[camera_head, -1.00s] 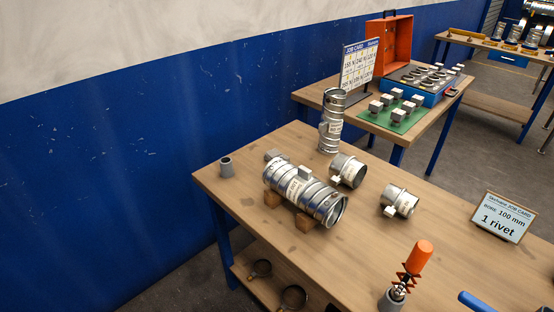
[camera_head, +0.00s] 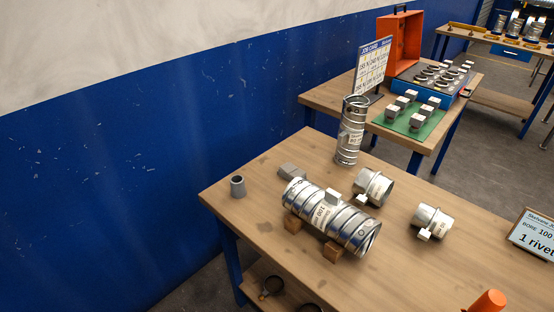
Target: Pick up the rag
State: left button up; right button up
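I cannot make out a rag for certain. A small grey object (camera_head: 291,172) lies on the near workbench (camera_head: 270,228), behind the left end of the long spiral duct (camera_head: 331,215); it is partly hidden and too small to identify. The duct lies on wooden blocks (camera_head: 334,249). Neither of my grippers is in view.
A grey cup (camera_head: 238,187) stands at the bench's left corner. A job card (camera_head: 533,238) and an orange-tipped tool (camera_head: 488,301) are at right. The front left bench top is clear.

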aim_at(289, 171)
jog(key=i+j+z, duration=0.45)
jog(key=j+z, duration=0.2)
jog(key=i+j+z, duration=0.15)
jog(key=j+z, duration=0.2)
